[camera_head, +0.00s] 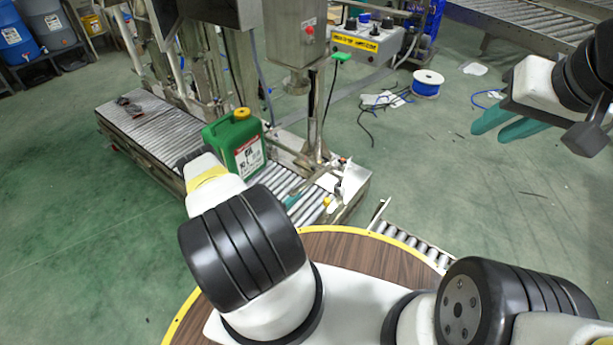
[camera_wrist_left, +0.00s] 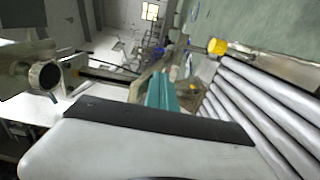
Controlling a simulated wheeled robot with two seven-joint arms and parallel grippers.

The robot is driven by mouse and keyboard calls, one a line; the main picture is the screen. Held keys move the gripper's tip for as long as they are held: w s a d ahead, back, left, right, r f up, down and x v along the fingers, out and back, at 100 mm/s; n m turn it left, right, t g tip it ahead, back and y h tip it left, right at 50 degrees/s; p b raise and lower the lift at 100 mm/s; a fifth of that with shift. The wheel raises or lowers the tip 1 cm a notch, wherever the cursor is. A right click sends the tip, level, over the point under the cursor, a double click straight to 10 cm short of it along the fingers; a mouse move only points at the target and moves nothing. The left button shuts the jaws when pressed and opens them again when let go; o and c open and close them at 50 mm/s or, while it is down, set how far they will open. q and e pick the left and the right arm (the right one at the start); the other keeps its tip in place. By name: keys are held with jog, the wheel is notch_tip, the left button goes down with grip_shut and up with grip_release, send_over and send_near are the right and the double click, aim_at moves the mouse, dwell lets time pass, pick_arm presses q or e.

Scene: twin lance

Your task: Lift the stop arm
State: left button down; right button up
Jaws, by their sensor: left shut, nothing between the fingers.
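A metal bar assembly (camera_head: 290,152) sits over the conveyor just right of the green jug; I cannot tell for sure which of its parts is the stop arm. A small yellow knob (camera_head: 326,201) shows near the conveyor's end, and a yellow piece (camera_wrist_left: 217,46) stands beside the rollers in the left wrist view. My left gripper (camera_head: 292,199) is low over the rollers, partly hidden by my arm. Its teal fingers (camera_wrist_left: 161,91) are shut and empty, apart from the yellow piece. My right gripper (camera_head: 487,135) is open and empty, up at the right, far from the conveyor.
A green jug (camera_head: 235,143) with a yellow cap stands on the roller conveyor (camera_head: 160,130), close to my left forearm. A metal post (camera_head: 315,110) and a control box (camera_head: 367,42) rise behind. A blue cable spool (camera_head: 427,82) lies on the open green floor.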

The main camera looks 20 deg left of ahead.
aim_at(296, 191)
pick_arm(q)
jog(key=shift+s, duration=0.1)
jog(key=shift+a+r, duration=0.1)
jog(key=shift+r, duration=0.4)
jog(key=shift+w+d+r, duration=0.1)
jog(key=shift+w+r, duration=0.1)
jog(key=shift+r, duration=0.85)
jog(key=shift+w+d+r, duration=0.1)
jog(key=shift+w+r, duration=0.05)
jog(key=shift+r, duration=0.9)
jog(key=shift+w+d+r, duration=0.15)
jog(key=shift+w+r, duration=0.25)
jog(key=shift+r, duration=0.4)
jog(key=shift+w+d+r, duration=0.1)
jog(key=shift+w+r, duration=0.3)
jog(key=shift+r, duration=0.45)
jog(key=shift+w+d+r, duration=0.15)
jog(key=shift+w+r, duration=0.25)
jog(key=shift+r, duration=0.4)
jog(key=w+r, duration=0.1)
jog(key=r, duration=0.1)
jog(key=w+d+r, duration=0.1)
jog(key=w+r, duration=0.1)
jog(key=shift+w+r, duration=0.15)
